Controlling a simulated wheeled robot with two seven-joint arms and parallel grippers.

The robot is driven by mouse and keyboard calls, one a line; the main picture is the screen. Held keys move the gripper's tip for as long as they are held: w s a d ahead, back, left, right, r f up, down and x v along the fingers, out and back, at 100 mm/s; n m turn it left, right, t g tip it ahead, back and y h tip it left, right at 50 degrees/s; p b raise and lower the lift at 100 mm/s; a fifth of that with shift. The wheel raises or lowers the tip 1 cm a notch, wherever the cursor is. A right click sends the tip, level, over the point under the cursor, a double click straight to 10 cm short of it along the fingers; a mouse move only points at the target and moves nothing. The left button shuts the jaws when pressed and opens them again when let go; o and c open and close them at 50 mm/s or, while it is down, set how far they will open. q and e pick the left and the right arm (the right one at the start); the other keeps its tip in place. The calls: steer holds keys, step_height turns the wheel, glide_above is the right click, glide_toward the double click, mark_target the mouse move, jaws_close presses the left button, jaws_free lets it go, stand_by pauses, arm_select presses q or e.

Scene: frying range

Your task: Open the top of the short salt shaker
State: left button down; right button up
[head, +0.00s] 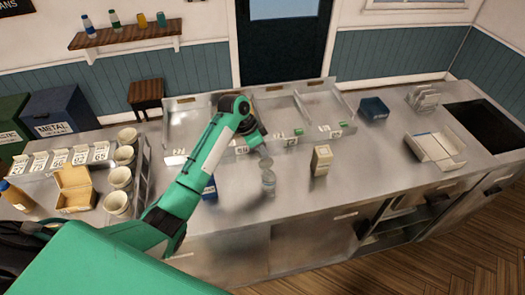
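A small greyish cylinder (268,182), which looks like a shaker, stands upright on the steel counter near its front edge. Its top end (266,163) is paler, and I cannot make out whether its lid is open. My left gripper (262,153) is directly above and behind it, pointing down. The gripper is dark and small here, so whether it touches the top or how its fingers stand is not clear. A blue container (210,189) stands to the left, partly hidden by my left arm. My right gripper is out of view.
A beige carton (321,160) stands just right of the shaker. Shallow metal trays (328,101) lie behind. At left are several cups (118,177) and an open cardboard box (75,186). A blue bin (373,109) and a white open box (436,148) are at right. The counter between carton and white box is clear.

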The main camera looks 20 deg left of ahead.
arm_select(q)
steer(key=shift+f, duration=0.15)
steer(key=c, duration=1.6)
jaws_free()
steer(key=shift+d, duration=0.1)
steer(key=b+v, duration=0.4)
steer(key=v, duration=1)
steer(key=shift+w+d, duration=0.1)
